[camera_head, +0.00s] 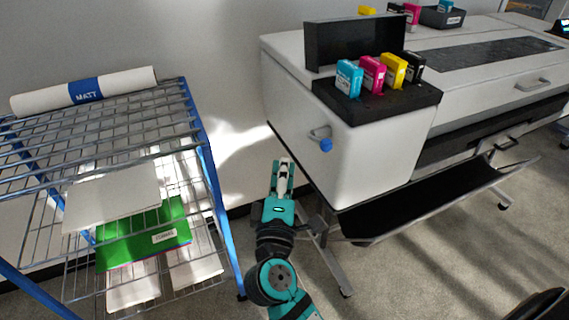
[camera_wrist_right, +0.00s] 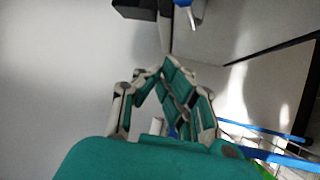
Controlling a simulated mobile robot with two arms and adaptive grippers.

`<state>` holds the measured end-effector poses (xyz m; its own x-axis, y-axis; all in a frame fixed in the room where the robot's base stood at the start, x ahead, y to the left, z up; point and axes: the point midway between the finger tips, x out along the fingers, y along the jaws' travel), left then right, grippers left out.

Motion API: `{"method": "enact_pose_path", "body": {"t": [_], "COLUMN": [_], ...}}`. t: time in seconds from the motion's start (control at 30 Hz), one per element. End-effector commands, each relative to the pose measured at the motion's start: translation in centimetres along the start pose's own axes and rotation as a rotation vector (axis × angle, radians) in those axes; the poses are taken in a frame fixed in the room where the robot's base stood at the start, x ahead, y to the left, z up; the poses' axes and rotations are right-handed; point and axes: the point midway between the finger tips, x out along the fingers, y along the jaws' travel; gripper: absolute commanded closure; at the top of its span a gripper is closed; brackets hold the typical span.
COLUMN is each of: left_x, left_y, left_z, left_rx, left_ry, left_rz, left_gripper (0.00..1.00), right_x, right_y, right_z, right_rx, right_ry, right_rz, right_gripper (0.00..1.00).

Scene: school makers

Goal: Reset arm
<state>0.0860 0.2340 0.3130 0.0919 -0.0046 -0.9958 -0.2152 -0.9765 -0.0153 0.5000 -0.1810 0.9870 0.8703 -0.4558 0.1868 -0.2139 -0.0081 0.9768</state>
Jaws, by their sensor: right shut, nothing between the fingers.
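My right arm comes up from the bottom middle of the head view, in front of the gap between the wire rack and the large printer. My right gripper (camera_head: 284,163) points away toward the wall, left of the printer's side. Its fingers are closed together and hold nothing. The right wrist view also shows the right gripper (camera_wrist_right: 168,65), with its teal and white fingers meeting at the tips. My left gripper is not in the head view.
A large white printer (camera_head: 360,160) with ink cartridges (camera_head: 371,74) stands at right; a blue-handled latch (camera_head: 325,144) is on its side. A blue-framed wire rack (camera_head: 221,215) with a paper roll (camera_head: 125,83) and a green pack (camera_head: 130,240) stands at left. Carpet (camera_head: 420,275) lies open at lower right.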

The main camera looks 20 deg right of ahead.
Motion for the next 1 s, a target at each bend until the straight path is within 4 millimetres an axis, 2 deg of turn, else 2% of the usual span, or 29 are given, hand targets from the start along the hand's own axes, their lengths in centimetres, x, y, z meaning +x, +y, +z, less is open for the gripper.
{"method": "enact_pose_path", "body": {"t": [0.37,0.47,0.57,0.67,0.7,0.77,0.8,0.87,0.9,1.0], "left_x": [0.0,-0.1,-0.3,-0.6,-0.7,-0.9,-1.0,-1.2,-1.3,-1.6], "left_y": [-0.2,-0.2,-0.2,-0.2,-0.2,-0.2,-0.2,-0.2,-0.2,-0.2], "left_z": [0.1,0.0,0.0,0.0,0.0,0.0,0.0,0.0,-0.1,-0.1], "left_rx": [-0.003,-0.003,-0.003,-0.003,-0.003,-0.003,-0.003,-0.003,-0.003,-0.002], "left_ry": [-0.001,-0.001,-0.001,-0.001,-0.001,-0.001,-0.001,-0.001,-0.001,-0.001], "left_rz": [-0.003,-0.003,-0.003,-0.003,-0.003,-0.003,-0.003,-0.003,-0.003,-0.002], "left_gripper": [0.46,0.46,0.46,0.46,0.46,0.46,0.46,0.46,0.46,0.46], "right_x": [0.0,0.0,-0.1,-1.1,-1.8,-3.1,-4.2,-6.0,-7.4,-11.3], "right_y": [-0.1,-1.4,-5.4,-12.1,-15.0,-19.6,-22.4,-26.7,-29.4,-35.6], "right_z": [0.0,-0.5,-1.5,-2.5,-2.7,-2.7,-2.5,-1.9,-1.3,0.9], "right_rx": [0.000,-0.003,-0.003,0.005,0.014,0.029,0.043,0.065,0.083,0.132], "right_ry": [0.001,0.018,0.062,0.121,0.142,0.165,0.176,0.182,0.180,0.156], "right_rz": [-0.002,-0.030,-0.115,-0.259,-0.326,-0.430,-0.499,-0.604,-0.673,-0.843], "right_gripper": [1.00,1.00,1.00,1.00,1.00,1.00,1.00,1.00,1.00,1.00]}}
